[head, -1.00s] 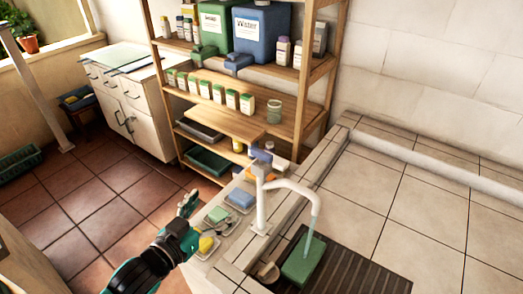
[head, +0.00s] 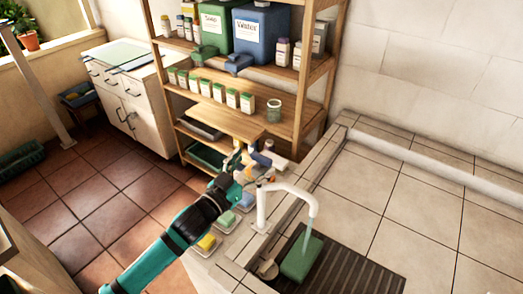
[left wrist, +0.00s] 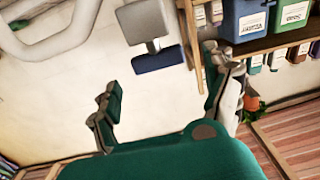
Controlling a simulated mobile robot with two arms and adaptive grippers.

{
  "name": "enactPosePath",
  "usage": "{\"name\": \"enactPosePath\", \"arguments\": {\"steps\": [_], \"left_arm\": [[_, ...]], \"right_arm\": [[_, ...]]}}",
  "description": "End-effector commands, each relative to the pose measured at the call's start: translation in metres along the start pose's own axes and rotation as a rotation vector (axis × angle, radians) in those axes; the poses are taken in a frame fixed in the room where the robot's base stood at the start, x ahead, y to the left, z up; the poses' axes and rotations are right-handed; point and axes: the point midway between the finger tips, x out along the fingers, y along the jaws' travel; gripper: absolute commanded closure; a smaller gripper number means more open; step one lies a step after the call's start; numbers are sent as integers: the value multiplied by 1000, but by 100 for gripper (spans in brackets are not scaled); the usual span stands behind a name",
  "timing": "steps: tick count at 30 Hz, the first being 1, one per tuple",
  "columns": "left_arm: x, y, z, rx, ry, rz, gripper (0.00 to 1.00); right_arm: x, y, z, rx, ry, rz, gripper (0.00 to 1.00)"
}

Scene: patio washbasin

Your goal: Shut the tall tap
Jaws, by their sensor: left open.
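The tall white tap (head: 261,210) stands at the basin's edge, its spout bent over to the right. A pale stream of water (head: 306,238) runs from the spout onto a green block (head: 302,262). The tap's lever, with a blue part (head: 261,158), is at its top; in the left wrist view a grey-white piece with a blue end (left wrist: 158,60) appears to be this lever. My left gripper (head: 243,160) is open and empty, just left of the lever. In the left wrist view its fingers (left wrist: 162,100) stand wide apart, the lever beyond them. My right gripper is not in view.
Small dishes with a yellow sponge (head: 208,242) and other coloured pieces line the ledge under my left arm. A wooden shelf (head: 300,100) with bottles and jugs stands behind the tap. A dark ribbed mat (head: 350,268) lies in the basin; the tiled top at right is clear.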

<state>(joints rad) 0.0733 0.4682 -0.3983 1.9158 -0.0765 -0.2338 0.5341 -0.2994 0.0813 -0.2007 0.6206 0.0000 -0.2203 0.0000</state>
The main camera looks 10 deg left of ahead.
Motion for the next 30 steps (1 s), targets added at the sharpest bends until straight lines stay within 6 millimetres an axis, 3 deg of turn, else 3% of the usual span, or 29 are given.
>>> {"name": "enactPosePath", "arguments": {"steps": [7, 19, 30], "left_arm": [[35, 0, -2, 0, 1, -1, 15], [43, 0, 0, 0, -1, 0, 15], [43, 0, 0, 0, -1, 0, 62]], "right_arm": [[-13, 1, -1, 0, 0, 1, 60], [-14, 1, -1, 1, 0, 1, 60], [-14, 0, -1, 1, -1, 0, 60]]}}
